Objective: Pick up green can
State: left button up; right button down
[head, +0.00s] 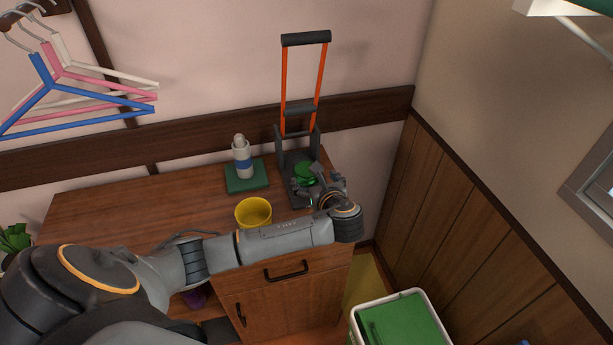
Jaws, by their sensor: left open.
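The green can (304,171) shows as a small green patch at the base of an orange-barred device (302,90) on the wooden cabinet. Most of the can is hidden behind my gripper. My left gripper (313,186) is open right at the can, with its fingers in front of and around it; I cannot tell whether they touch it. My left arm comes in from the lower left across the cabinet top. My right gripper is not in view.
A yellow cup (253,212) stands just behind my forearm. A white bin with a green top (404,322) is at lower right. The cabinet top's left part (120,208) is clear.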

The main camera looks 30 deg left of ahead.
aim_at(308, 174)
pick_arm(q)
jog(key=x, duration=0.7)
jog(key=shift+s, duration=0.15)
jog(key=c, duration=0.9)
